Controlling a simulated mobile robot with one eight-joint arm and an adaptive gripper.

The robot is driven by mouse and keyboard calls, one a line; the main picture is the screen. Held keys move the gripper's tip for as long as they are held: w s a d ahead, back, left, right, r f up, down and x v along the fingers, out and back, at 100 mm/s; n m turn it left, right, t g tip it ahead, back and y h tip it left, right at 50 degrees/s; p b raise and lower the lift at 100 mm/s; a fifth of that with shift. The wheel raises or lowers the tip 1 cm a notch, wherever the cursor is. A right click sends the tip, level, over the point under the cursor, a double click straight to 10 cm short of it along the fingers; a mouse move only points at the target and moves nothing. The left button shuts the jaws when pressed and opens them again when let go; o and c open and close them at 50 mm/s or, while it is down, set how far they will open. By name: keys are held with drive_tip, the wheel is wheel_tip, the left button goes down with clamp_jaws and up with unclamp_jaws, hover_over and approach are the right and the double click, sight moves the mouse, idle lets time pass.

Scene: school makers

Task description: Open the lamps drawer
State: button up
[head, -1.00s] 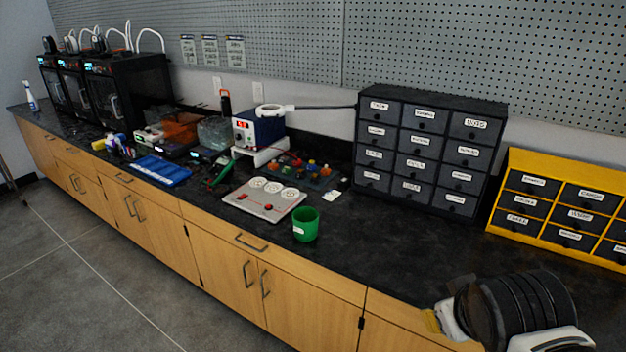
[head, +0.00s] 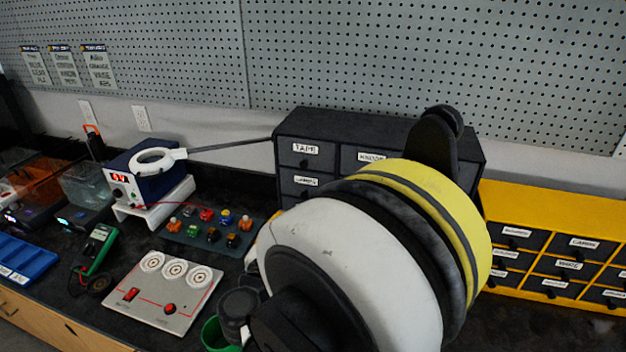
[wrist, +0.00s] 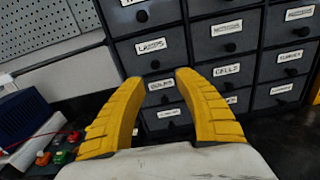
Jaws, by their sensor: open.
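The lamps drawer (wrist: 172,52) is in the left column of a dark grey drawer cabinet (wrist: 255,12), one below the top drawer that shows in the wrist view. It looks shut, with a white label and a round dark knob. In the head view, the drawer (head: 291,186) shows at the cabinet's left, under the tape drawer. My gripper (wrist: 158,77) has two yellow fingers, open and empty. Their tips show just below the lamps knob, in front of the cabinet; the exact gap to it is unclear. In the head view my arm hides the gripper and most of the cabinet.
A yellow drawer cabinet (head: 555,215) stands to the right. A magnifier lamp's arm (head: 230,145) reaches to the cabinet's left side. A power supply (head: 148,172), a white panel (head: 150,310) and a green cup (head: 212,335) stand to the left. A pegboard wall rises behind.

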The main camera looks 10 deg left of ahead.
sight(303, 196)
drive_tip(key=shift+n, duration=0.3)
drive_tip(key=w+b, duration=0.1)
drive_tip(key=w, duration=0.6)
drive_tip(key=w+b, duration=0.1)
drive_tip(key=w, duration=0.2)
drive_tip(key=shift+w+d+b, duration=0.3)
clamp_jaws()
